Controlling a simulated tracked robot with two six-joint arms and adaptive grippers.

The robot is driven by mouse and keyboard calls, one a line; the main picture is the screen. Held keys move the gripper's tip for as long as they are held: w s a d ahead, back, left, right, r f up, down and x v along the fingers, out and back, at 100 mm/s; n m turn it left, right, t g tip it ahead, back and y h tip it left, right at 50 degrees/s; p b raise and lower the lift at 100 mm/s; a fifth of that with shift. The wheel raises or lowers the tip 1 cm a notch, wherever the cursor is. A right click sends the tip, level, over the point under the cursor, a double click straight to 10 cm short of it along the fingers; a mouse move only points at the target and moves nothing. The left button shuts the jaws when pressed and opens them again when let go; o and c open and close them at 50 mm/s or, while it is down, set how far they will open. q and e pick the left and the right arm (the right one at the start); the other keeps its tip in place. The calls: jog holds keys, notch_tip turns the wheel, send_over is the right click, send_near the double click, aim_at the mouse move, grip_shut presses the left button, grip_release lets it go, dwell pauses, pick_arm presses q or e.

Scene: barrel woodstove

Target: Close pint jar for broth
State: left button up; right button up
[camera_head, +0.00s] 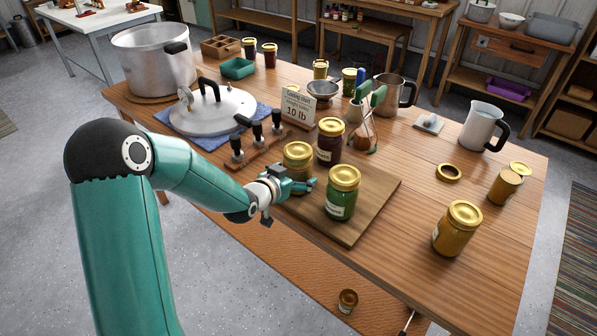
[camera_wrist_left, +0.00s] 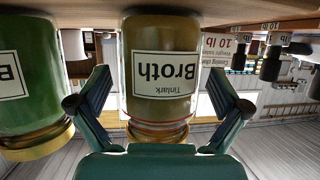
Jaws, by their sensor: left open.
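The broth pint jar (camera_head: 298,158) stands upright on the wooden board with a gold lid on top. Its lower front is partly hidden behind my left gripper (camera_head: 301,184). In the left wrist view, which is upside down, the jar's label reads Broth (camera_wrist_left: 165,75). My left gripper is open, with one finger on each side of the jar and visible gaps to the glass. The lid end lies near the gripper's palm in that view and is partly hidden; I cannot tell how tight it is. My right gripper is not in view.
A green jar (camera_head: 341,196) and a dark red jar (camera_head: 330,142) stand close by on the board (camera_head: 375,195). A large pot lid (camera_head: 212,110) and black-knobbed weights are to the left. An amber jar (camera_head: 457,230) and a gold ring (camera_head: 449,172) are on the right.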

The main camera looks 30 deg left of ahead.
pick_arm(q)
jog(key=shift+x, duration=0.75)
jog(key=c, duration=1.6)
jog(key=shift+r, duration=0.1)
jog(key=shift+c, duration=0.3)
jog(key=shift+r, duration=0.1)
notch_tip(320, 180, up, 20)
jog(key=shift+p, duration=0.4)
